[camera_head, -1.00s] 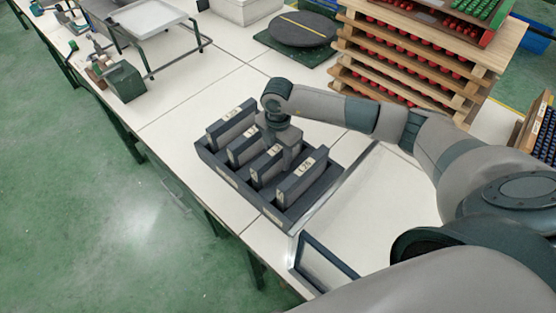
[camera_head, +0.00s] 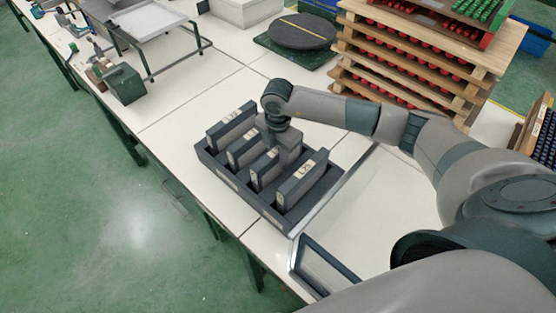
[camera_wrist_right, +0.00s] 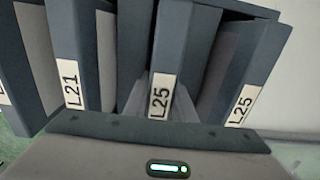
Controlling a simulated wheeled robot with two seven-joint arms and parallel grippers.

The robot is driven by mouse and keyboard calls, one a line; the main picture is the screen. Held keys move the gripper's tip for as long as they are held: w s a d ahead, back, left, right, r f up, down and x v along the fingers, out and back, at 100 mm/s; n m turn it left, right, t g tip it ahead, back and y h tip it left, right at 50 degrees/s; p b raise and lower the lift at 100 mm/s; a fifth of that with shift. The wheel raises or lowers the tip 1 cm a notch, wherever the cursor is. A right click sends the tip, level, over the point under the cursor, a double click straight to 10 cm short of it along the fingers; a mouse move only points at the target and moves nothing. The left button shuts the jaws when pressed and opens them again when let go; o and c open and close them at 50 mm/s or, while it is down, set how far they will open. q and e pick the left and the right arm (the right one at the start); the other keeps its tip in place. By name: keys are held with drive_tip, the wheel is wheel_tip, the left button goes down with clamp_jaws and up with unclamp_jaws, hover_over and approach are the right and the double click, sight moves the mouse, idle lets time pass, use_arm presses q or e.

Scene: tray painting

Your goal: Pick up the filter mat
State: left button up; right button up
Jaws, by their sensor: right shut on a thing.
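Several slab-like filter mats in dark frames stand upright in a dark slotted rack (camera_head: 224,177) on the table. Their narrow edges carry pale labels. My right gripper (camera_head: 281,156) is down over the rack, shut on the third filter mat (camera_head: 262,171) from the left. In the right wrist view, this filter mat (camera_wrist_right: 174,45) reads L25 and stands in the middle, between one labelled L21 (camera_wrist_right: 72,60) and another labelled L25 (camera_wrist_right: 247,70). The held mat still stands among its neighbours in the rack. My left gripper does not show.
Neighbouring mats stand close on both sides of the gripper. A dark-edged frame (camera_head: 325,262) lies to the right of the rack. Wooden stacked trays (camera_head: 400,75) with red items and a round dark turntable (camera_head: 302,32) are behind. White table is clear left of the rack.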

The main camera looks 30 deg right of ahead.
wheel_tip(320, 180, up, 9)
drive_tip(key=b, duration=0.3)
drive_tip(key=shift+r, duration=0.4)
